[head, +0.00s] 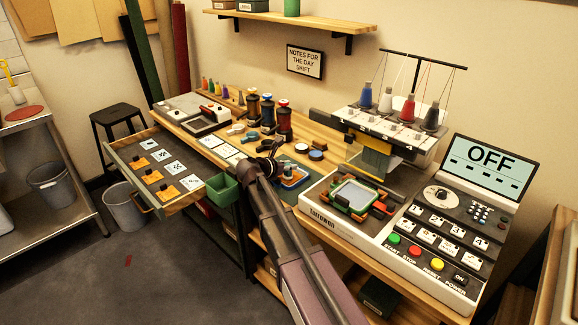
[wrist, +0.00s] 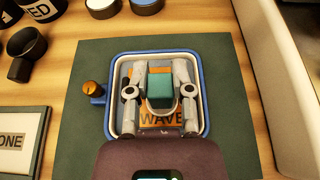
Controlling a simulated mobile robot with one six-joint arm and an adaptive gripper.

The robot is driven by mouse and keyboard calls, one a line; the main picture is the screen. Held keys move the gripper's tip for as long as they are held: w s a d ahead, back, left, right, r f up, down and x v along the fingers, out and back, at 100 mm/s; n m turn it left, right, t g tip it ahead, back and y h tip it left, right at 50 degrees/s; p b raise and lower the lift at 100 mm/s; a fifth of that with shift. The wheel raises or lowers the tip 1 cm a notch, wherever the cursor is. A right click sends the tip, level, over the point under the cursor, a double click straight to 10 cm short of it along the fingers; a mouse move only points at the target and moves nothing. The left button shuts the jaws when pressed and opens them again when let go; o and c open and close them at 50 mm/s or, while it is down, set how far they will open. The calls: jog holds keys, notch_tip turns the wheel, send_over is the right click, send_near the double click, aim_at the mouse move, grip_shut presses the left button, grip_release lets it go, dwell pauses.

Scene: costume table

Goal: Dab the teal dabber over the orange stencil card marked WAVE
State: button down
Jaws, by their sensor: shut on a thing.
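My gripper (wrist: 160,95) is shut on the teal dabber (wrist: 160,88), which sits between its two fingers in the wrist view. The orange stencil card marked WAVE (wrist: 158,119) lies below the dabber, inside a blue-rimmed frame (wrist: 116,63). The dabber and fingers cover most of the card; part of its lettering shows. I cannot tell whether the dabber touches the card. In the head view the blue frame (head: 300,182) shows beside the end of my arm, and my gripper (head: 283,170) is small and partly hidden there.
A dark green mat (wrist: 225,140) lies under the frame. An orange-topped knob (wrist: 92,88) sits at the frame's left. A card marked ONE (wrist: 20,140) and black cups are left of the mat. In the head view the embroidery machine (head: 385,125) stands right, an open drawer (head: 185,190) left.

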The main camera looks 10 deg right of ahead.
jog(key=shift+r+p, duration=3.05)
jog(key=shift+r, duration=0.25)
jog(key=shift+f, duration=0.1)
jog(key=shift+s+d+f+b, duration=0.1)
jog(key=shift+d+f+b, duration=0.1)
jog(key=shift+f+b, duration=0.8)
jog(key=shift+s+d+f+b, duration=0.15)
jog(key=shift+d+f+b, duration=0.1)
jog(key=shift+f+b, duration=0.7)
jog(key=shift+s+d+f+b, duration=0.1)
jog(key=shift+d+f+b, duration=0.1)
jog(key=shift+f+b, duration=0.75)
jog(key=shift+f+b, duration=0.55)
jog(key=shift+b, duration=0.1)
jog(key=shift+r, duration=0.15)
notch_tip(320, 180, up, 7)
jog(key=p, duration=0.7)
